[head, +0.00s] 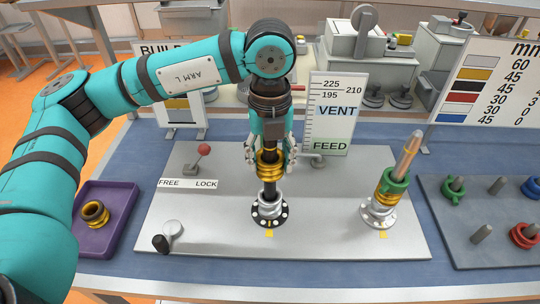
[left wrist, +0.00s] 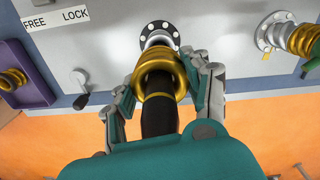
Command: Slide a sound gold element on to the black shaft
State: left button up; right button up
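The black shaft (head: 269,188) stands upright on a round bolted flange, with a silver element (head: 268,205) around its foot. A gold element (head: 270,170) is around the shaft, above the silver one with black shaft showing between. My left gripper (head: 270,150) points down over the shaft, its fingers on both sides of the gold element and seemingly touching it. In the left wrist view the gold element (left wrist: 158,70) sits between the fingertips, around the shaft. Another gold element (head: 95,213) lies in the purple tray (head: 122,195). My right gripper is out of view.
A second shaft (head: 408,150) at right carries green, gold and silver elements. A red-knobbed lever (head: 204,151) and a crank (head: 162,242) stand left on the grey plate. The VENT/FEED sign (head: 335,115) stands close behind. A peg board (head: 480,215) with coloured elements is at right.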

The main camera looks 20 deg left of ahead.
pick_arm(q)
jog(key=o, duration=0.5)
jog(key=shift+r, duration=0.15)
notch_tip(320, 180, up, 12)
jog(key=shift+f, duration=0.1)
dwell(0.3)
